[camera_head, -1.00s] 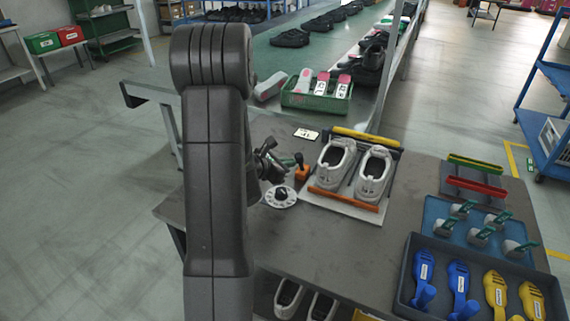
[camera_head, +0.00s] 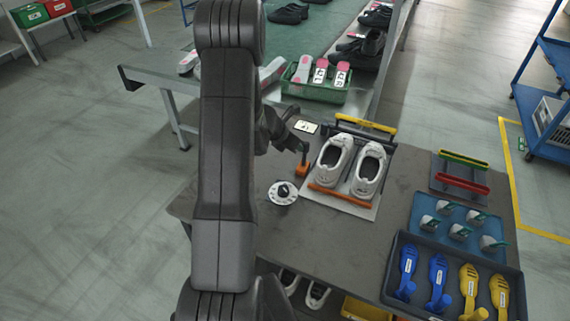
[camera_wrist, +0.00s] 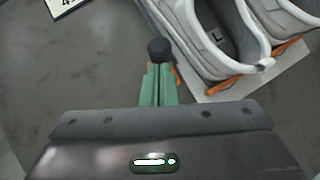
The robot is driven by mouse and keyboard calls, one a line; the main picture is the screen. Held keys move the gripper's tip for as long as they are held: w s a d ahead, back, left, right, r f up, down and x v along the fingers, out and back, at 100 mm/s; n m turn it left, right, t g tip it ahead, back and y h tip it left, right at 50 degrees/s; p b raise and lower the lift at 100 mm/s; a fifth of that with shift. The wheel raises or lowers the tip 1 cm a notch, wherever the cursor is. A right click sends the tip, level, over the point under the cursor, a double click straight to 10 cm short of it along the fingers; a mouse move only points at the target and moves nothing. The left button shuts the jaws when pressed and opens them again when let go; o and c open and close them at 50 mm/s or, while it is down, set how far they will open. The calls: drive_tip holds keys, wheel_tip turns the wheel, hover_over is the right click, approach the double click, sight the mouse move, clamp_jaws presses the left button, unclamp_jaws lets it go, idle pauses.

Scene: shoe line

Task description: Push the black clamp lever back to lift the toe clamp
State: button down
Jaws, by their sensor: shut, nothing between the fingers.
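The black clamp lever (camera_head: 305,152) stands up from an orange base (camera_head: 302,170) at the left edge of the shoe fixture. Its round black knob (camera_wrist: 158,48) shows in the wrist view at the tips of my green fingers. My gripper (camera_head: 294,144) is shut and empty, right beside the lever's upper part; I cannot tell whether they touch. The orange bar (camera_head: 340,199), which looks like the toe clamp, lies low across the near end of two white shoes (camera_head: 335,160) (camera_head: 369,170) on a white plate (camera_head: 350,210). My fingers hide the lever's lower part in the wrist view.
A yellow bar (camera_head: 365,123) crosses the fixture's far end. A round white dial (camera_head: 283,193) and a small card (camera_head: 306,127) lie on the grey table (camera_head: 300,230). A green crate (camera_head: 315,93) stands behind. Blue trays (camera_head: 398,262) of tools are at right.

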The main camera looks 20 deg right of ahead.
drive_tip(key=shift+w+d+f, duration=0.1)
drive_tip(key=shift+w+d, duration=0.75)
drive_tip(key=shift+d, duration=0.15)
drive_tip(key=shift+w+d, duration=0.8)
drive_tip(key=shift+d, duration=0.2)
drive_tip(key=w+a+r+p, duration=0.1)
drive_tip(key=a+r, duration=0.5)
drive_tip(key=r, duration=0.5)
drive_tip(key=shift+w+a+r, duration=0.15)
drive_tip(key=shift+w+r, duration=0.05)
drive_tip(key=shift+r, duration=0.1)
drive_tip(key=shift+f, duration=0.1)
